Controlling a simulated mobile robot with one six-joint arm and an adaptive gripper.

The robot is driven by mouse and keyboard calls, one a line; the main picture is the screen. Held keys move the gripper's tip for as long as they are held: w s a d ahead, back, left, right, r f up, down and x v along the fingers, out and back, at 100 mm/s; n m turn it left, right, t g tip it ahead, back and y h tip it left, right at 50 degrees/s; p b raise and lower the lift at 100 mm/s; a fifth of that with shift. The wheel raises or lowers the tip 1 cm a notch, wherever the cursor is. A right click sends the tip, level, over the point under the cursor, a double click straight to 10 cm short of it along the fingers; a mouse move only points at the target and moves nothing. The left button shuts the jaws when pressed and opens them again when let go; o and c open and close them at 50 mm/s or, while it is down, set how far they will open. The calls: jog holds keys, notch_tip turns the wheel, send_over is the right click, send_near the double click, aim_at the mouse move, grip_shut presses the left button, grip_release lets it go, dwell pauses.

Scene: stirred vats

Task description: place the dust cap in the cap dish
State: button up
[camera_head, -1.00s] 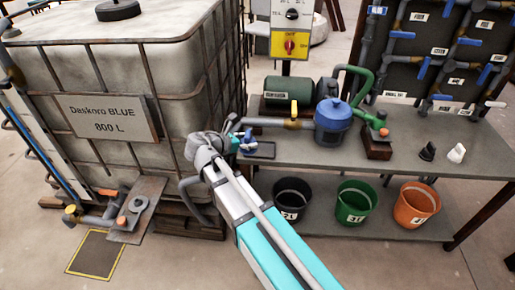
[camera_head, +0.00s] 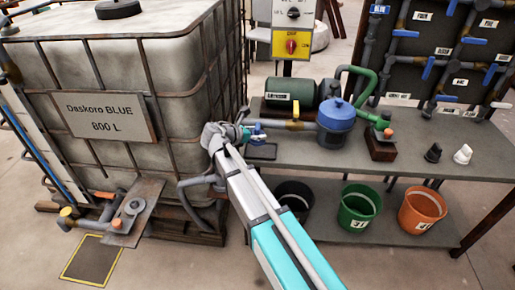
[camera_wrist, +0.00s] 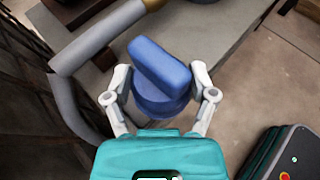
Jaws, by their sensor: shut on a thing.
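A blue round cap with a raised bar grip (camera_wrist: 160,72), which I take to be the dust cap, is between the fingers of my gripper (camera_wrist: 160,95) in the wrist view. The fingers are shut on its sides. In the head view the cap (camera_head: 257,131) shows small at the end of my gripper (camera_head: 246,133), near the left end of the bench. A small dark flat tray (camera_head: 263,153), probably the cap dish, lies on the bench just below the cap in the picture. The height between them cannot be told. The dish is not clearly seen in the wrist view.
The caged tank (camera_head: 130,75) stands close to the left of my gripper. A grey pipe with a brass fitting (camera_head: 294,124) and a blue pump pot (camera_head: 337,116) are to the right on the bench (camera_head: 400,150). A black and a white fitting stand farther right.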

jog(key=b, duration=0.4)
send_over(260, 151)
jog(key=shift+s+a+f, duration=0.1)
jog(key=shift+s+f, duration=0.15)
jog(key=shift+f, duration=0.95)
jog(key=shift+s+f, duration=0.2)
jog(key=shift+f, duration=1)
jog(key=shift+w+f+b, duration=0.35)
jog(key=shift+f+b, duration=1.6)
jog(key=shift+f, duration=0.05)
jog(key=shift+f, duration=0.1)
jog(key=o, duration=1)
jog(key=shift+r, duration=0.2)
jog(key=p+v, duration=0.4)
jog(key=v, duration=0.7)
jog(key=shift+s+a+r+p, duration=0.2)
jog(key=shift+s+p, duration=0.1)
jog(key=shift+s, duration=0.05)
